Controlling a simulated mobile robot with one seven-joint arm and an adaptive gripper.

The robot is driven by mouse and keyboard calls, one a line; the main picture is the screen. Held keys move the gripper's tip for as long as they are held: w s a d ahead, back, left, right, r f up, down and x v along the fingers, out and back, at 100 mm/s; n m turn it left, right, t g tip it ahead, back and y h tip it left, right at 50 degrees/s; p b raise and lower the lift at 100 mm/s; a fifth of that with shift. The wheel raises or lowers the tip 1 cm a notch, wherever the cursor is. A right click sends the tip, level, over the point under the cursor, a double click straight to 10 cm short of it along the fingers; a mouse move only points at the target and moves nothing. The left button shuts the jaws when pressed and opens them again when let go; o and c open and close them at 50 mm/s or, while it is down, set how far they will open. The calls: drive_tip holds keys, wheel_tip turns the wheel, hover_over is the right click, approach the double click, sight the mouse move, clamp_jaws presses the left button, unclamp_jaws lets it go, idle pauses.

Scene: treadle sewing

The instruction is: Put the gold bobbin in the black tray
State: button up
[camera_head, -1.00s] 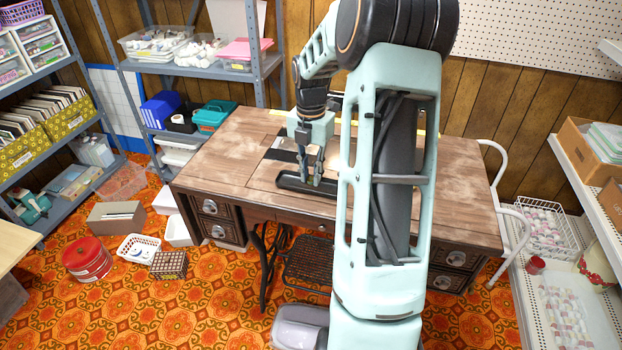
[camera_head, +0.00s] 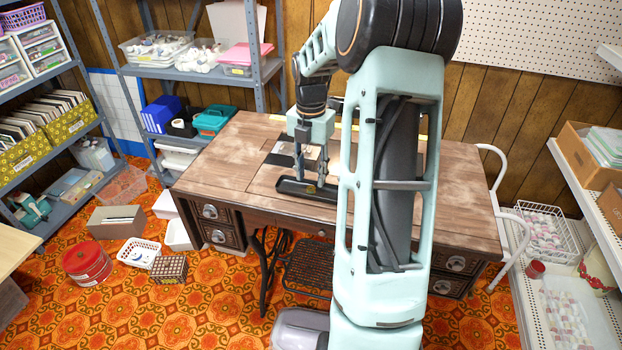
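The black tray (camera_head: 292,187) is a long, low, dark tray lying on the wooden sewing table, left of my arm. Its right end is hidden behind my arm. My gripper (camera_head: 311,178) points down over the tray with its two fingers apart, so it is open. The fingertips are low, close to the tray; I cannot tell whether they touch it. The gold bobbin is too small to make out clearly; a faint light spot shows at the tray between the fingertips, but I cannot tell whether it is the bobbin.
The wooden table (camera_head: 225,160) has bare room left of the tray. A pale plate with a dark patch (camera_head: 281,152) lies behind the tray. A grey shelf (camera_head: 190,78) with bins stands behind left. A white shelf (camera_head: 510,300) stands at the right. My arm hides the table's middle.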

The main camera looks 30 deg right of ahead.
wheel_tip(320, 180, up, 9)
drive_tip(key=p, duration=0.1)
drive_tip(key=shift+p, duration=0.35)
